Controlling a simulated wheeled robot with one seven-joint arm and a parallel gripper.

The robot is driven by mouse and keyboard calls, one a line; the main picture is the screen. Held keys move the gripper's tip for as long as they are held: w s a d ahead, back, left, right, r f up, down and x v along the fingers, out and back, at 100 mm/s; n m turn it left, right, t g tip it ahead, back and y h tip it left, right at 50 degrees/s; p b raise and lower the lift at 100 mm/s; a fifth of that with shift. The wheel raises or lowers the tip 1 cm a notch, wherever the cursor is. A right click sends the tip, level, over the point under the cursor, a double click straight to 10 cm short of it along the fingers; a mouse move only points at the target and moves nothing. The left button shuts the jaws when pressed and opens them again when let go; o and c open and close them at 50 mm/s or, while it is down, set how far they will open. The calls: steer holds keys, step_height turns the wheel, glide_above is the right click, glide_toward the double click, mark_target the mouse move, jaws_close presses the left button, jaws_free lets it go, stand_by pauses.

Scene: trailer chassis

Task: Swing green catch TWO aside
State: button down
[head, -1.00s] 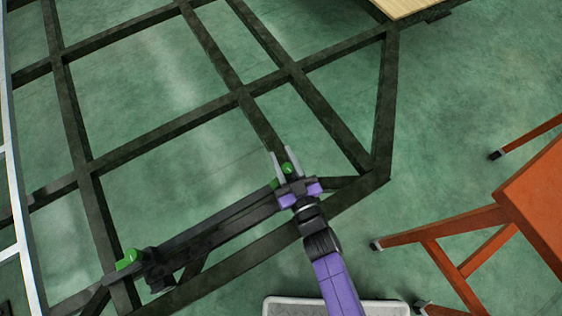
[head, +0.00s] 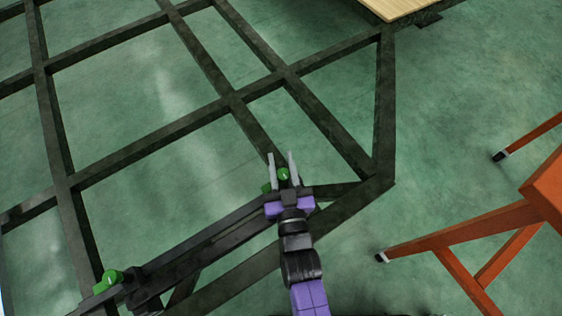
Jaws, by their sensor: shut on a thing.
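My gripper (head: 281,158) is at the right end of a dark bar (head: 205,240), its two grey fingers pointing up the picture. It is shut on a green catch (head: 283,174), whose rounded green part shows between the fingers. More green shows just left of the left finger; my gripper hides much of the rest. A second green catch (head: 110,280) sits at the left end of the bar, at lower left, away from my gripper. I cannot read a number on either catch, so I cannot tell which is TWO.
The dark chassis frame (head: 232,102) spreads over the green floor at left and centre. An orange trestle (head: 460,228) stands at the right, near my arm's side. A pale wooden board (head: 405,8) is at the top. Open floor lies between the frame and the trestle.

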mark_target(284, 180)
steer(key=c, duration=1.1)
jaws_free()
steer(key=shift+o, duration=0.2)
steer(key=s, duration=0.2)
steer(key=s+p, duration=0.1)
steer(key=s, duration=0.1)
steer(key=s+d, duration=0.1)
steer(key=s, duration=0.1)
steer(key=shift+s+p, duration=0.2)
steer(key=shift+p, duration=0.1)
steer(key=shift+s+d, duration=0.2)
steer(key=shift+s, duration=0.45)
